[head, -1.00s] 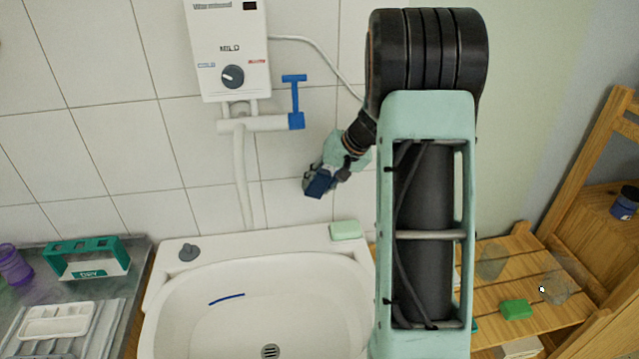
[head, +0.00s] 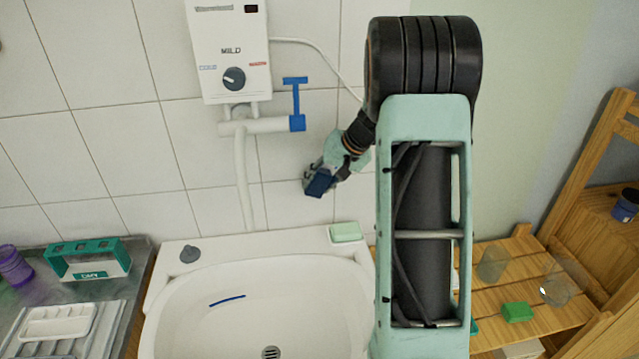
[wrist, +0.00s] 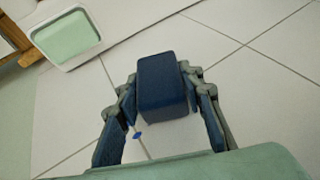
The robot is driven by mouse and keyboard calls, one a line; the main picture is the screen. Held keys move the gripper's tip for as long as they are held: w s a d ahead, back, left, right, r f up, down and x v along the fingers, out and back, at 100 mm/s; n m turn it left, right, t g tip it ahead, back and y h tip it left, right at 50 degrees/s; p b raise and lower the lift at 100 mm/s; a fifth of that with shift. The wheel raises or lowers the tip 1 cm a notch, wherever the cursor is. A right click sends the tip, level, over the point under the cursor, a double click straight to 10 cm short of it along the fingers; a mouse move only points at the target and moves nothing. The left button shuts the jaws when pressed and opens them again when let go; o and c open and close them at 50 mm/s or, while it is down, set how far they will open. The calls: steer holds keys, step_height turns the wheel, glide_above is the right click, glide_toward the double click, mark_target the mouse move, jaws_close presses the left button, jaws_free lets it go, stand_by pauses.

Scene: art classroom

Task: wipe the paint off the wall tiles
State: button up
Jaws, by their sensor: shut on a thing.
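My gripper (head: 330,176) is shut on a dark blue block (head: 319,184), which also shows between the fingers in the wrist view (wrist: 163,85). It holds the block close to the white wall tiles (head: 200,145), above the basin's back right corner. I cannot tell whether the block touches the wall. In the wrist view a small blue mark (wrist: 138,134) shows beside the left finger; I cannot tell what it is. The head view shows no clear paint on the tiles; my arm and gripper hide part of them.
The white basin (head: 170,290) has a blue streak (head: 227,300) inside. Green soap (head: 345,232) lies on its rim. A water heater (head: 228,50) and blue-handled tap (head: 295,105) stand out from the wall, left of my gripper. A wooden shelf (head: 540,262) is at right.

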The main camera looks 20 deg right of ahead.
mark_target(358, 176)
steer(key=shift+w+d, duration=0.1)
steer(key=shift+w, duration=0.35)
steer(key=shift+d, duration=0.1)
steer(key=shift+s+d+f+b, duration=0.1)
steer(key=shift+s+d+b, duration=0.15)
steer(key=shift+d+b, duration=0.5)
steer(key=shift+s+d+b, duration=0.2)
steer(key=shift+d, duration=1.25)
steer(key=shift+s+d+b, duration=0.2)
steer(key=shift+d, duration=1.2)
steer(key=shift+s+d+b, duration=0.2)
steer(key=shift+d, duration=0.65)
steer(key=shift+s+d+b, duration=0.2)
steer(key=shift+d, duration=0.6)
